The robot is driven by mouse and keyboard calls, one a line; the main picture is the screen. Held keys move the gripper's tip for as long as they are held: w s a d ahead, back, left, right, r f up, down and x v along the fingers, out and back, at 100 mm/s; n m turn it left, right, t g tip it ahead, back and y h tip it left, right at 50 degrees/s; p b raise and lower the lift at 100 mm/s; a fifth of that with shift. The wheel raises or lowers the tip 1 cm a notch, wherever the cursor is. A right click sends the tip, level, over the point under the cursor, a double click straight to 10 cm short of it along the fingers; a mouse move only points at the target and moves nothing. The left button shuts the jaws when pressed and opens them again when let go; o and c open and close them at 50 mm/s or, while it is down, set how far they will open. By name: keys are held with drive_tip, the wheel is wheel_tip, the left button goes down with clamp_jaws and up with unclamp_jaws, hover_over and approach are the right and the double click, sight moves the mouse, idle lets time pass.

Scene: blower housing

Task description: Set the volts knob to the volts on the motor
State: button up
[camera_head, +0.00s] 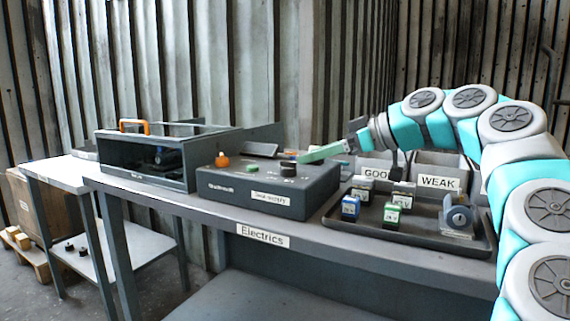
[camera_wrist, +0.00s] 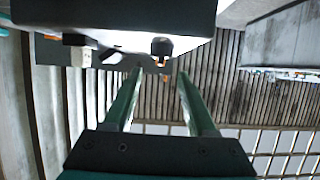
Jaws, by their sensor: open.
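A dark grey control box (camera_head: 265,190) stands on the bench, with an orange knob (camera_head: 222,160), a green button (camera_head: 252,168) and a black knob (camera_head: 288,167) on top. Any volts scale is too small to read. My gripper (camera_head: 305,157) is open, its green fingers reaching left just above and beside the black knob; I cannot tell whether they touch it. In the wrist view, the open gripper (camera_wrist: 158,72) has a dark knob (camera_wrist: 162,48) beyond its fingertips. A blue-grey round part (camera_head: 459,217), perhaps the motor, sits in the tray; its label is unreadable.
A black tray (camera_head: 410,238) holds several small blue and green labelled blocks. Bins marked GOOD (camera_head: 376,173) and WEAK (camera_head: 439,183) stand behind it. An open housing (camera_head: 140,173) with an orange handle is left of the box. The bench front edge is labelled Electrics (camera_head: 262,236).

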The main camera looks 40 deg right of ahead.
sight(288, 163)
drive_tip(key=x, duration=0.7)
drive_tip(key=shift+w+a+f+p, duration=0.1)
drive_tip(key=shift+p, duration=0.3)
drive_tip(key=shift+c, duration=0.3)
clamp_jaws()
